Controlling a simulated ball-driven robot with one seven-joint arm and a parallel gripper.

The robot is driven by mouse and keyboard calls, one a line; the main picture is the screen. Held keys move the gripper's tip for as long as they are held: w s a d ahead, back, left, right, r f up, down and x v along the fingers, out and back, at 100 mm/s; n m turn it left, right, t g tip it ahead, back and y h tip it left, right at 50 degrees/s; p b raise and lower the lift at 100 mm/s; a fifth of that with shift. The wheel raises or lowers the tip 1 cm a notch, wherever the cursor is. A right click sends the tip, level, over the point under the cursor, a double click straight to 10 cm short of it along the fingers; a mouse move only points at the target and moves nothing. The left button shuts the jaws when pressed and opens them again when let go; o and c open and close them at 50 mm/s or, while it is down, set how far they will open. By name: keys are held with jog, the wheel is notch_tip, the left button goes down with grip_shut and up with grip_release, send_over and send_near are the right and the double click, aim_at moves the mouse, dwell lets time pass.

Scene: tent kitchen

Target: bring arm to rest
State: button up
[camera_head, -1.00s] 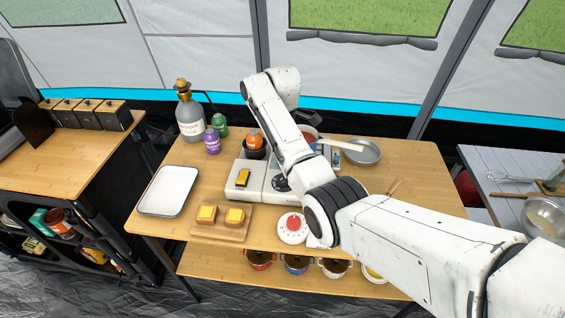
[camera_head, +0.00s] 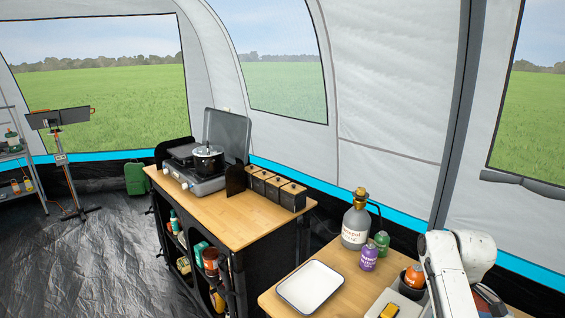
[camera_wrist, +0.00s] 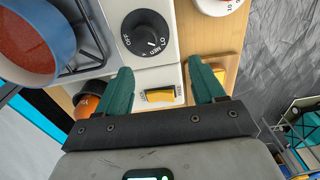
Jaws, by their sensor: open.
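My gripper (camera_wrist: 160,66) shows in the wrist view with its two green fingers spread apart and nothing between their tips. It hangs over the stove, with the stove's dial (camera_wrist: 147,32) just beyond the fingertips. A small yellow piece on the stove (camera_wrist: 160,95) shows in the gap between the fingers. In the head view only part of my white arm (camera_head: 450,270) shows, raised at the lower right. My gripper is out of that view.
In the wrist view a blue pot with red contents (camera_wrist: 30,45) is left of the gripper. The head view shows a white tray (camera_head: 310,286), a grey bottle (camera_head: 355,228), a purple canister (camera_head: 369,258) and a counter (camera_head: 225,208) with a cooker.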

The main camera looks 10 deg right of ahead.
jog(key=s+a+f+m, duration=0.1)
jog(key=s+a+f, duration=0.1)
jog(key=s+a, duration=0.1)
jog(key=s+a+f+m+t, duration=0.1)
jog(key=s+a+f, duration=0.2)
jog(key=a, duration=0.1)
jog(key=s+a+f+m+t, duration=0.1)
jog(key=s+a+f, duration=0.1)
jog(key=s+a, duration=0.1)
jog(key=shift+s+a+f+m+h, duration=0.2)
jog(key=shift+s+a+m+h, duration=0.1)
jog(key=shift+s, duration=0.3)
jog(key=s+a+r+m+t, duration=0.1)
jog(key=s+a+r+m, duration=0.15)
jog(key=s, duration=0.45)
jog(key=s+a+r+m+t, duration=0.1)
jog(key=s+a+t, duration=0.15)
jog(key=s, duration=0.45)
jog(key=s+f+m+g, duration=0.1)
jog(key=s+f+g, duration=0.3)
jog(key=s, duration=0.6)
notch_tip(320, 180, down, 2)
jog(key=shift+s+d+f+g, duration=0.2)
jog(key=shift+s+d+g, duration=0.05)
jog(key=shift+s+g, duration=0.1)
jog(key=shift+w, duration=0.1)
jog(key=shift+c, duration=0.3)
